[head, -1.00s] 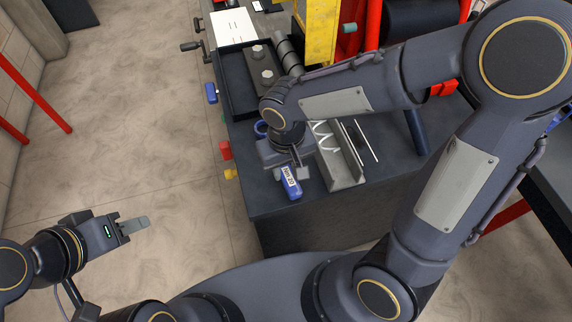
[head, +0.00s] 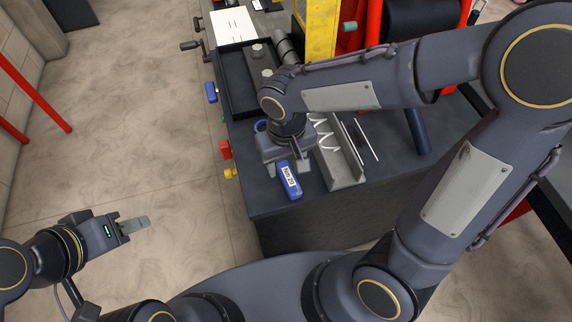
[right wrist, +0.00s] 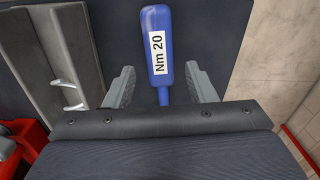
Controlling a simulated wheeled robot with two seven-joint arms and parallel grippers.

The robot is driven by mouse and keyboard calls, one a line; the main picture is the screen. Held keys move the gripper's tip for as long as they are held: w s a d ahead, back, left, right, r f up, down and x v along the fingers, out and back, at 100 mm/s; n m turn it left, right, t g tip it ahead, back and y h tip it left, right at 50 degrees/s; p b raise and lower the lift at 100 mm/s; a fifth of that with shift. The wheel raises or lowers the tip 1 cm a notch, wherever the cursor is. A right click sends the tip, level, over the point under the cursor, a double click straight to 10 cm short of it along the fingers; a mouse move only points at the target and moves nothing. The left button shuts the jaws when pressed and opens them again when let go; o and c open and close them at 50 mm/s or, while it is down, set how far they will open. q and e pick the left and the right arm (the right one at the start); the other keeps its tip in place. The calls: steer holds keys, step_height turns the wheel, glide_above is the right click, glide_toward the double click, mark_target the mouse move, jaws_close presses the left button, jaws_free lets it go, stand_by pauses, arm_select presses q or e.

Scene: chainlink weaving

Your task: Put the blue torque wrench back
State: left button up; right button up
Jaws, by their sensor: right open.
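The blue torque wrench (head: 290,184), with a white "Nm 20" label on its handle, lies at the near part of the dark workbench. Its far part is hidden under my right gripper (head: 286,164). In the right wrist view, the wrench handle (right wrist: 158,45) points away from me, and its thin shaft runs down between the two open fingers of the right gripper (right wrist: 161,88). The fingers stand on both sides, apart from the wrench. My left gripper (head: 134,226) is over the floor at the lower left, away from the bench, with nothing visible in it.
A grey metal channel (head: 344,170) with white wire coils lies just right of the wrench. A black tray (head: 232,88) stands behind my right wrist.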

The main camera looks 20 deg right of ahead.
steer(key=r, duration=0.4)
steer(key=shift+w+a+r+b, duration=0.2)
steer(key=shift+w+a+b, duration=0.1)
steer(key=shift+w+a, duration=0.1)
steer(key=shift+s+r, duration=0.15)
steer(key=shift+r, duration=0.45)
steer(key=s+d+r+m+t+y, duration=0.1)
steer(key=s+d+m+t+y, duration=0.2)
steer(key=s+d, duration=0.8)
steer(key=t, duration=0.2)
steer(key=shift+d+r+t+y, duration=0.25)
steer(key=shift+d+t+y, duration=0.05)
steer(key=shift+d+y, duration=0.1)
